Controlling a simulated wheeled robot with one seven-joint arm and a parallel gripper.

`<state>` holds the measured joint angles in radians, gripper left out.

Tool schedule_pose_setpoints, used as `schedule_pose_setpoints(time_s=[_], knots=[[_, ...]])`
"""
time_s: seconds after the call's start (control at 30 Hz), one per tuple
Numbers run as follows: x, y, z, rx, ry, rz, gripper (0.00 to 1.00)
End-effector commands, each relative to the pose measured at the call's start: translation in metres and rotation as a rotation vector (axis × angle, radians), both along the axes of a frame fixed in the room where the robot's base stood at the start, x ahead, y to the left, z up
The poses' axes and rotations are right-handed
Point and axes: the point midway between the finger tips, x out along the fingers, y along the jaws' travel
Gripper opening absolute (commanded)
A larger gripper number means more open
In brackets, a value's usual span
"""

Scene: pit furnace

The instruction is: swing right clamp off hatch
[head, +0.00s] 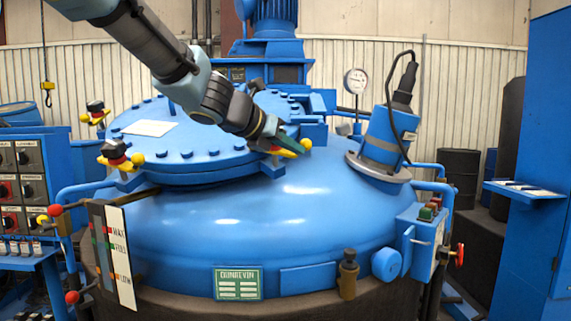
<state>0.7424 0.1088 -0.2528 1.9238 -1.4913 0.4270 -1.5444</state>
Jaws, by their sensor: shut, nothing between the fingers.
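The hatch is a round blue bolted lid (185,172) on top of the big blue vessel. The right clamp (283,152), with yellow and red parts and a yellow ball end, is at the lid's right edge. My gripper (290,143) is right at this clamp, with its dark green fingers just above and against it in the picture. The fingers are shut with nothing between them. The arm and gripper hide part of the clamp, and whether they touch it is hard to tell.
Two similar clamps sit at the lid's left (96,115) and front left (117,160). A blue cylinder with a black cable (384,135) stands right of the clamp. A gauge (356,82) rises behind. The vessel top (270,205) in front is clear.

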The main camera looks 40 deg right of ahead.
Motion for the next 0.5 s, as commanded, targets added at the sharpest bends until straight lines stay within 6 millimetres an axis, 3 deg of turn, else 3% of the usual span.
schedule_pose_setpoints(time_s=[0.5], knots=[[0.002, -0.037, 0.005, -0.147, 0.129, 0.449, 0.0]])
